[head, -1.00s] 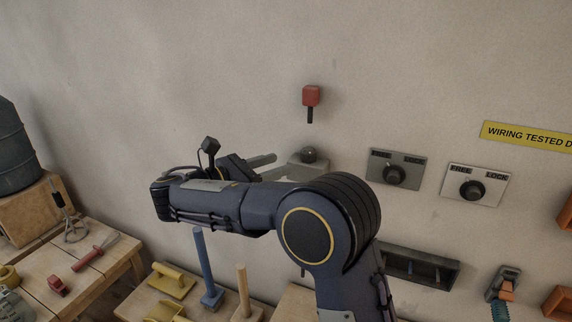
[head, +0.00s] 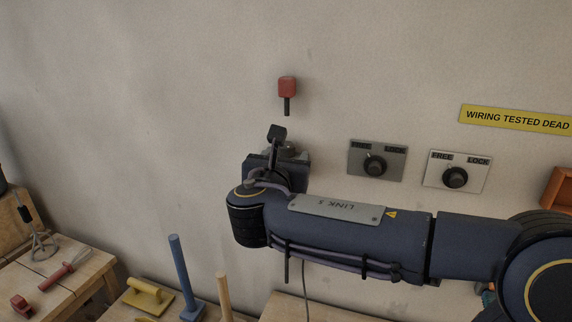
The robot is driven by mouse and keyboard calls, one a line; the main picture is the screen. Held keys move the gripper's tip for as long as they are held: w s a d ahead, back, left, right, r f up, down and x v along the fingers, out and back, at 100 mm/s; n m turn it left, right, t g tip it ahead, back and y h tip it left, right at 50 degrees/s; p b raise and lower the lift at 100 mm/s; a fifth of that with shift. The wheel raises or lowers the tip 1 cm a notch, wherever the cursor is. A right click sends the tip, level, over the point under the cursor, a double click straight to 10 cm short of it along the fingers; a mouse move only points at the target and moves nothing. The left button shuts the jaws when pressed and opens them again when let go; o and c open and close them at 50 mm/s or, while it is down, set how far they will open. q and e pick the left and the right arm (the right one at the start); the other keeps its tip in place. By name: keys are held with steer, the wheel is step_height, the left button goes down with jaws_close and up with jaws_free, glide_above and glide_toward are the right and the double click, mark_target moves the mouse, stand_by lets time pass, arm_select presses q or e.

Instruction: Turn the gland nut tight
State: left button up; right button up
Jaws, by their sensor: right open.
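A grey fitting (head: 291,151) on the wall, which looks like the gland with its nut, sits below the small red box. Only its top edge shows; my right gripper (head: 279,170) covers the rest. The right arm comes in from the right, with its wrist bent toward the wall. The right gripper is open in front of the fitting. Its fingertips are hidden behind the hand, so I cannot tell whether they are around the nut or touching it. My left gripper is not in view.
Two FREE/LOCK dial plates (head: 360,169) (head: 436,181) sit to the right, above my forearm. A bench (head: 84,284) with tools is at the lower left. A blue post (head: 181,268) stands below. The upper wall is clear.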

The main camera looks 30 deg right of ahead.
mark_target(287, 150)
steer(key=w+d+n+t+y, duration=0.2)
steer(key=w, duration=0.1)
steer(key=shift+w+d+f+n+t, duration=0.2)
steer(key=shift+d+n+t, duration=0.05)
steer(key=shift+n+t, duration=0.15)
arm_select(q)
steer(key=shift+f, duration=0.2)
arm_select(e)
steer(key=c, duration=1)
